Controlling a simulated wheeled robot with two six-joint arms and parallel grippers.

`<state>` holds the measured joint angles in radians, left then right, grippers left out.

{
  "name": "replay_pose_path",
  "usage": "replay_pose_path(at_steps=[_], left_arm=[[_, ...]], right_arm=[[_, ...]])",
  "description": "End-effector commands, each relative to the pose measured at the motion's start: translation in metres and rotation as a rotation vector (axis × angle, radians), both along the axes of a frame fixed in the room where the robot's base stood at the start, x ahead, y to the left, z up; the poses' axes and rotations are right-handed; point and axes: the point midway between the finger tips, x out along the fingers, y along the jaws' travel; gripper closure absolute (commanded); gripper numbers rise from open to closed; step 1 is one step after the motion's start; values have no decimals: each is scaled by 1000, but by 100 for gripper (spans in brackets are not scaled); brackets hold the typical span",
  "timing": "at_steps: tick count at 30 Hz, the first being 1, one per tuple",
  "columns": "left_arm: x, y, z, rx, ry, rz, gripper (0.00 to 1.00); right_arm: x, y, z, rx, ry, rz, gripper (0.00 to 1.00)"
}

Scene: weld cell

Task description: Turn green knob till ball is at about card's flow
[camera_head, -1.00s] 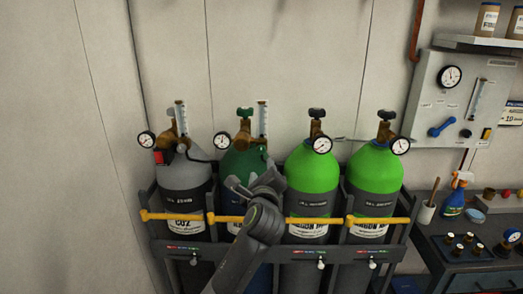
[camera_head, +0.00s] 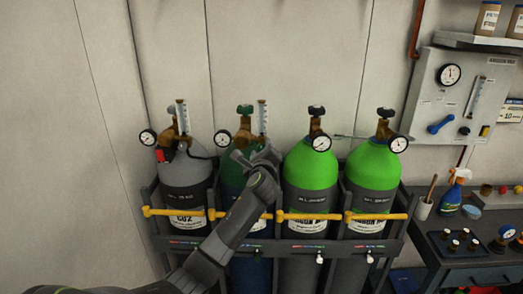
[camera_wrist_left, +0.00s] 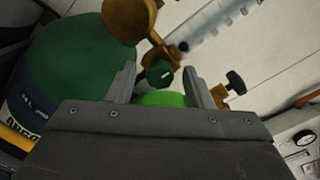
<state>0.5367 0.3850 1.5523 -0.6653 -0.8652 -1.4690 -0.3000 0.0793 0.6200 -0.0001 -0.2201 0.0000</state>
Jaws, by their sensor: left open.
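The dark green cylinder (camera_head: 231,170) stands second from the left in the rack. A clear flow tube (camera_head: 262,117) rises from its brass regulator, and shows blurred in the left wrist view (camera_wrist_left: 222,24); I cannot make out the ball. A small dark green knob (camera_wrist_left: 159,73) shows between the fingertips of my left gripper (camera_wrist_left: 160,84), just beyond them, with no clear contact. In the head view my left gripper (camera_head: 257,156) is in front of the regulator and hides the knob. It is open. My right gripper and a flow card are not visible.
A grey CO2 cylinder (camera_head: 185,180) stands left and two bright green cylinders (camera_head: 312,172) stand right, close by. A yellow bar (camera_head: 325,216) crosses the rack front. Gauges stick out near the gripper. A bench (camera_head: 480,262) is at right.

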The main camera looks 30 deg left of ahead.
Motion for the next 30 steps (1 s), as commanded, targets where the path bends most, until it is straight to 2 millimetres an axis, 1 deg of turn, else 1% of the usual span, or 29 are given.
replay_pose_path(at_steps=[6, 16, 23, 30], left_arm=[[0, 0, 0, 0, 0, 0, 53], [0, 0, 0, 0, 1, 1, 97], [0, 0, 0, -14, -7, 1, 98], [0, 0, -1, -101, -61, 1, 98]], right_arm=[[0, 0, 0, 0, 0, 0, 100], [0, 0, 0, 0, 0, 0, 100], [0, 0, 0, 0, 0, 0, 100], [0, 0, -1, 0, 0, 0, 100]])
